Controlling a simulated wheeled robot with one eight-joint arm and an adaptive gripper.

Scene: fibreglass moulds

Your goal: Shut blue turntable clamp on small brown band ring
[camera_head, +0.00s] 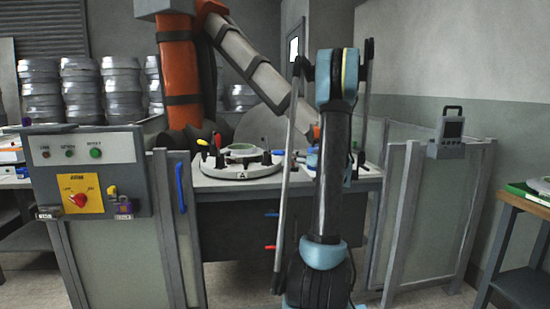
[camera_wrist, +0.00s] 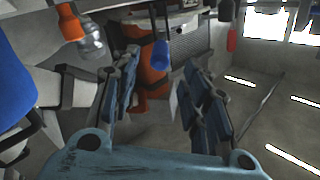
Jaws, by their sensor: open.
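I cannot make out a small brown band ring. Yellow and red clamp handles show at its left. A bit of blue (camera_head: 312,158) shows at its right, partly behind my arm. In the wrist view my gripper (camera_wrist: 160,62) is open and empty, its two fingers spread. A blue handle (camera_wrist: 162,55) shows between the fingertips; I cannot tell how far beyond them it is. My arm hides the gripper in the head view.
An orange robot arm (camera_head: 178,80) rises behind the turntable, its grey link slanting down right. A control box (camera_head: 85,170) and fence panels stand in front. A handheld pendant (camera_head: 452,125) sits on the right fence. In the wrist view, a large blue shape (camera_wrist: 15,85) is close at left.

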